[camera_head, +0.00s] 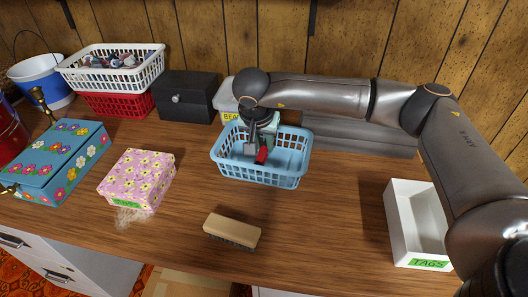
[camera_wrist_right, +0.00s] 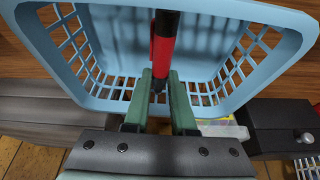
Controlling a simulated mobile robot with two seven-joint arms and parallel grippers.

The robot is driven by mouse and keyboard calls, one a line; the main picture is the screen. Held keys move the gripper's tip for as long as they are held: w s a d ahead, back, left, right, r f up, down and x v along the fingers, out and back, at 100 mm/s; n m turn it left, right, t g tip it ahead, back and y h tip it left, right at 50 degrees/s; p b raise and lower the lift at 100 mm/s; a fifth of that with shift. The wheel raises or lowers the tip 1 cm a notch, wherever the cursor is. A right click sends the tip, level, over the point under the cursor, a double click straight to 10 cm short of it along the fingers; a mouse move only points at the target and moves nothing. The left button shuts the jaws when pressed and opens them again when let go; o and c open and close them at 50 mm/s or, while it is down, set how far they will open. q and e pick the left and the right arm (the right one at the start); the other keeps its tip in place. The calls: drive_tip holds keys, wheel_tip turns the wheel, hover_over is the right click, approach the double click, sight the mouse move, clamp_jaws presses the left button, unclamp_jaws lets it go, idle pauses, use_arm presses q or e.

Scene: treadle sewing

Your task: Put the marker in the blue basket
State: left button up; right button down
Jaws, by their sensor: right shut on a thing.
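The light blue basket (camera_head: 258,178) stands on the table near the middle. A red and black marker (camera_head: 262,155) is between the fingers of my right gripper (camera_head: 256,148), over the basket's opening in the head view. The right wrist view shows the marker (camera_wrist_right: 164,45) gripped between the green-grey fingers of the gripper (camera_wrist_right: 161,85), with the basket wall (camera_wrist_right: 75,45) around it. I cannot tell whether the marker touches the basket floor. My left gripper is not in view.
A white TAGS box (camera_head: 415,225) is at the right, a wooden brush (camera_head: 232,230) in front, and a pink flowered box (camera_head: 137,178) at left. A dark drawer box (camera_head: 187,97) and stacked baskets (camera_head: 110,75) stand behind. Table around the brush is clear.

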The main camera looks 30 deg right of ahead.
wheel_tip(320, 180, down, 2)
drive_tip(key=shift+f, duration=0.35)
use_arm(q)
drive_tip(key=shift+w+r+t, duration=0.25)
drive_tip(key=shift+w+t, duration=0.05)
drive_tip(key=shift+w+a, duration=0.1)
use_arm(e)
drive_tip(key=shift+f, duration=0.15)
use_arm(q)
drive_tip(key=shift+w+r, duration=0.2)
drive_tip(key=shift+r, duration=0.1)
use_arm(e)
drive_tip(key=c, duration=0.7)
unclamp_jaws()
drive_tip(key=shift+c, duration=0.2)
